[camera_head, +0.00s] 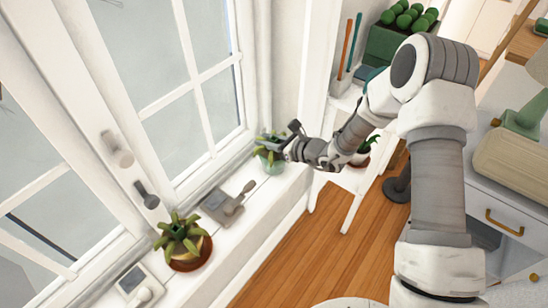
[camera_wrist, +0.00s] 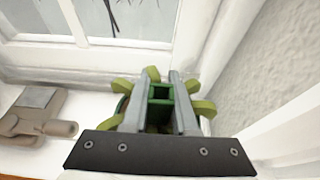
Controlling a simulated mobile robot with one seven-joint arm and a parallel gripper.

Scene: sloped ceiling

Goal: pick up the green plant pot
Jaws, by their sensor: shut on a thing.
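The green plant pot (camera_head: 269,157) stands at the far end of the white window sill, with leafy green growth on top. My gripper (camera_head: 281,142) reaches it from the right and is shut on it. In the wrist view, my gripper's two grey fingers (camera_wrist: 160,80) lie on either side of a dark green part of the plant pot (camera_wrist: 159,112), and light green leaves (camera_wrist: 203,107) spread out around the fingers. The lower part of the pot is hidden behind the gripper in the wrist view. I cannot tell whether the pot is clear of the sill.
A second plant in a reddish-brown pot (camera_head: 190,256) stands nearer on the sill (camera_head: 215,250). A grey latch-like item (camera_head: 225,204) lies between the plants. Window panes border the left. A white shelf (camera_head: 347,180) with another plant stands right of the gripper.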

